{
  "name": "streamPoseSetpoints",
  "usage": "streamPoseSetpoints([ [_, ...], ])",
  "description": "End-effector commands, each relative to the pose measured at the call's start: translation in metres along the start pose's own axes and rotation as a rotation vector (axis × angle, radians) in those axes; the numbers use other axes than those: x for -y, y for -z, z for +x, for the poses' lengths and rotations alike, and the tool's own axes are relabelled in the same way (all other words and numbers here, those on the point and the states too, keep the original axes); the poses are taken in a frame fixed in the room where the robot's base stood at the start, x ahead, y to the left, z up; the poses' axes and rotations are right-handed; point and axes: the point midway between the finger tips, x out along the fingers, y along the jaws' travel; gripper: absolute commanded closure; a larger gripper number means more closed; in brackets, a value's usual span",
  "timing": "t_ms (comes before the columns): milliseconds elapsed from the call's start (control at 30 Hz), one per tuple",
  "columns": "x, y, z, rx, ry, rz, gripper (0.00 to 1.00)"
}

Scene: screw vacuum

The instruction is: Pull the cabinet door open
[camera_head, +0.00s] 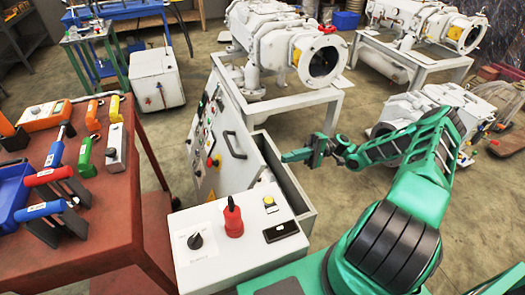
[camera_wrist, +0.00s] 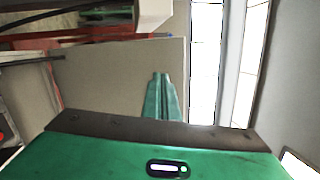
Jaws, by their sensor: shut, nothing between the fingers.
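The cabinet is a pale grey box; its body (camera_head: 304,212) stands in the middle of the head view. Its door (camera_head: 207,140) carries several buttons and knobs and a dark bar handle (camera_head: 234,145). The door stands ajar, with a dark gap between it and the cabinet body. My green gripper (camera_head: 285,157) is at this gap, behind the door's edge and on the side away from the handle. In the wrist view its fingers (camera_wrist: 160,78) are together and empty, pointing at a plain grey-beige panel (camera_wrist: 105,75). I cannot tell whether they touch it.
A red table (camera_head: 105,220) with tools stands at the left. A white control box (camera_head: 225,262) with a red knob is in front of the cabinet. A white vacuum pump (camera_head: 280,50) stands on a frame behind. Concrete floor is open to the right of the cabinet.

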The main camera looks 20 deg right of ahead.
Motion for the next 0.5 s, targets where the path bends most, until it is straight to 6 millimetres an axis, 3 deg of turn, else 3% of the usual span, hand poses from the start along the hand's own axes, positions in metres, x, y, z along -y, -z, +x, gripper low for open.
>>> streamPoseSetpoints([
  [300,0.001,0.004,-0.030,-0.094,0.223,-0.176,1.00],
  [500,0.002,0.004,-0.035,-0.114,0.264,-0.215,1.00],
])
